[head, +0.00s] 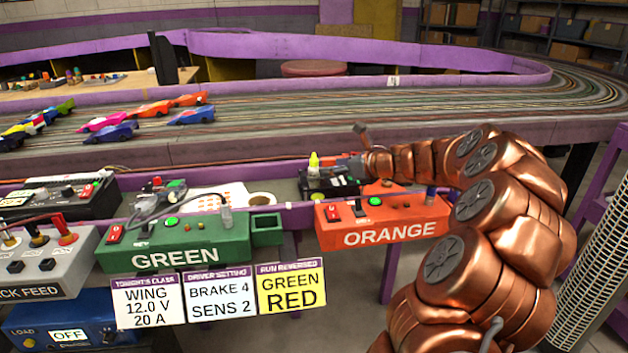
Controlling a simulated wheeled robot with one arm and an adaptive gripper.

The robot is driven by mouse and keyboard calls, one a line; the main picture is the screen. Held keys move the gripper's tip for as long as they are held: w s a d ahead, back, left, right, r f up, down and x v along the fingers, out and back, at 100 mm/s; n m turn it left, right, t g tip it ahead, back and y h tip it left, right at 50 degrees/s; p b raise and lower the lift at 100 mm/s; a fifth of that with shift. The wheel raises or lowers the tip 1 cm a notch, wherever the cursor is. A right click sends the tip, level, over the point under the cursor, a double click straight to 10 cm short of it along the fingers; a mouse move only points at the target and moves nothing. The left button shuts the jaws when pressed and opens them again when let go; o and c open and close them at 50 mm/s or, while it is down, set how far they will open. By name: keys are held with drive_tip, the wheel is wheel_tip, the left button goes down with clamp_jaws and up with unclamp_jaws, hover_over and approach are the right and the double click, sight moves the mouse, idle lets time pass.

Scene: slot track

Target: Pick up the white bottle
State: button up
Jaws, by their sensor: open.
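My copper arm reaches in from the right. My gripper (346,168) is at its end, just above and behind the orange control box, pointing left; its jaws are small here and look open. A small bottle with a yellow, pointed top (314,164) stands just left of the gripper, at a black box (325,186); I cannot tell whether the jaws touch it. No plainly white bottle shows; I cannot tell which of these two is meant.
The orange control box (392,222) lies below my forearm. The green control box (180,244), a tape roll (262,199) and label cards (219,295) are to the left. Several slot cars (110,131) are on the track behind. A purple rail (200,158) runs between.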

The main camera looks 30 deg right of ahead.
sight(317, 167)
drive_tip(key=shift+b+x, duration=1.4)
drive_tip(key=shift+x, duration=1.8)
drive_tip(key=shift+a+r, duration=0.15)
drive_tip(key=shift+r, duration=0.05)
clamp_jaws()
